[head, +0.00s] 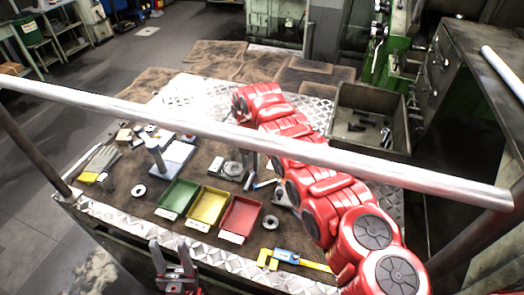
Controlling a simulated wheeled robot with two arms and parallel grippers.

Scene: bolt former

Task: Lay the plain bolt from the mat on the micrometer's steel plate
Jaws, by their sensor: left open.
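A brown mat (150,205) covers the bench top. Small metal cylindrical pieces (264,184) lie on it right of centre, too small to tell which is the plain bolt. A small grey device with a round part (233,168) stands near them; I cannot tell whether it is the micrometer or where its steel plate is. My left gripper (172,254) is open and empty at the bottom, in front of the bench's near edge. My red right arm reaches over the bench from the lower right. Its gripper is largely hidden behind the rail and arm, and its jaws cannot be made out.
A metal rail (150,108) crosses the view above the bench. Green (178,196), yellow (207,205) and red (240,217) bins stand on the mat. A yellow-blue caliper (292,258) lies at the near edge. A grey tray (365,142) with dark parts is at the right.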

